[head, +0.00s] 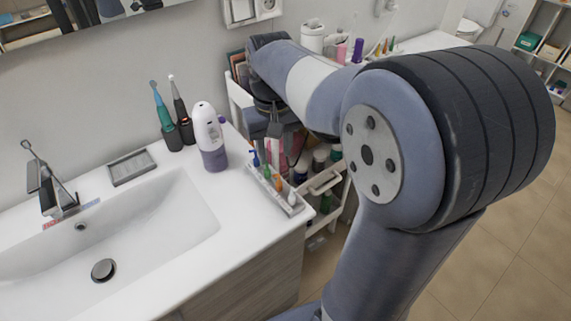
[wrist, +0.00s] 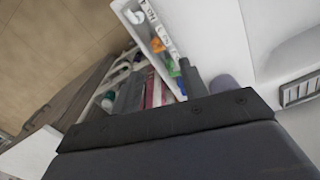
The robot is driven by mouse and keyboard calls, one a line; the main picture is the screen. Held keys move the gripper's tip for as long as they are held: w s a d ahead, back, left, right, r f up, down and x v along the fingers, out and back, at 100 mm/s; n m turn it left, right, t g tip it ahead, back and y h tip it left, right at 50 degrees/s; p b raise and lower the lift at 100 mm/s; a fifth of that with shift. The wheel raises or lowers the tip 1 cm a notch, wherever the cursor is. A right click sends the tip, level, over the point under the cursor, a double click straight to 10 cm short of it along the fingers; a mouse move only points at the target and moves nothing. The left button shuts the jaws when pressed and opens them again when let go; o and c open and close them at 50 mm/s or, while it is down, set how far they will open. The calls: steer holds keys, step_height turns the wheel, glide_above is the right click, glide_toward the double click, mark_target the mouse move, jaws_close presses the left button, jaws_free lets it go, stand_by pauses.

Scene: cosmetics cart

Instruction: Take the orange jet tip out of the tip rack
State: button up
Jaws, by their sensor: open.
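The tip rack (head: 297,211) is a narrow white tray on the counter's right edge, with several coloured tips standing in a row. The orange jet tip (head: 278,183) stands between a green tip (head: 266,172) and a white tip (head: 292,198); a blue tip (head: 255,158) is at the far end. The orange tip also shows in the wrist view (wrist: 157,45), in the labelled rack. My gripper (head: 270,150) points down near the rack's far end, and its fingers are apart in the wrist view (wrist: 160,82).
A white and purple water flosser (head: 209,138) stands left of the rack. Two electric toothbrushes (head: 171,120) stand behind it near the wall. The sink (head: 150,225) lies left. A white cart (head: 325,182) with bottles stands right of the counter, beneath my arm.

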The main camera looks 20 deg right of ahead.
glide_above(279, 182)
steer(key=f, duration=0.5)
steer(key=shift+w+a, duration=0.25)
steer(key=shift+a, duration=0.05)
steer(key=shift+d+f, duration=0.2)
steer(key=shift+f, duration=1.15)
steer(key=shift+d+f, duration=0.15)
steer(key=shift+f, duration=1.2)
jaws_close()
